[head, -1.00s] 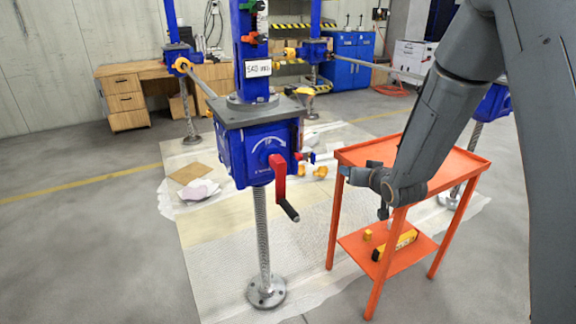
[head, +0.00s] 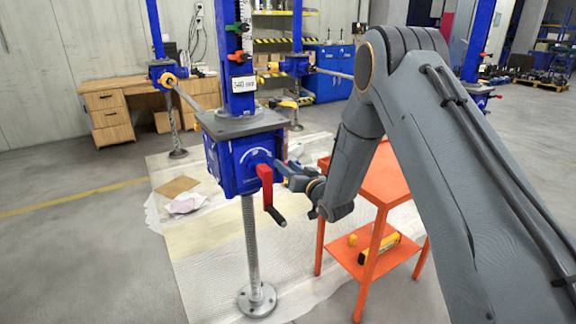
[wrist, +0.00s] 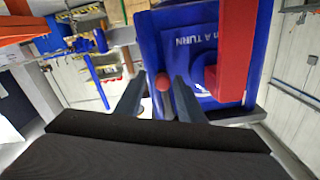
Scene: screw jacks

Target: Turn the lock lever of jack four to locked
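The nearest blue jack (head: 226,170) stands on a screw post, with a red crank (head: 266,188) on its front face. A white label (head: 243,83) hangs above it, too small to read surely. My gripper (head: 287,170) is at the jack's right side, just behind the crank. In the wrist view, a small red knob (wrist: 162,82), seemingly the lock lever's end, shows between my two spread fingers (wrist: 159,97). There are gaps on both sides of it. The rest of the lever is hidden, so its setting cannot be told. The blue jack body and red crank (wrist: 236,50) are close to the right finger.
An orange trolley (head: 388,188) stands right of the jack under my arm, with a yellow tool (head: 378,249) on its lower shelf. Other blue jacks and a wooden desk (head: 117,112) are behind. Open floor lies at the left.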

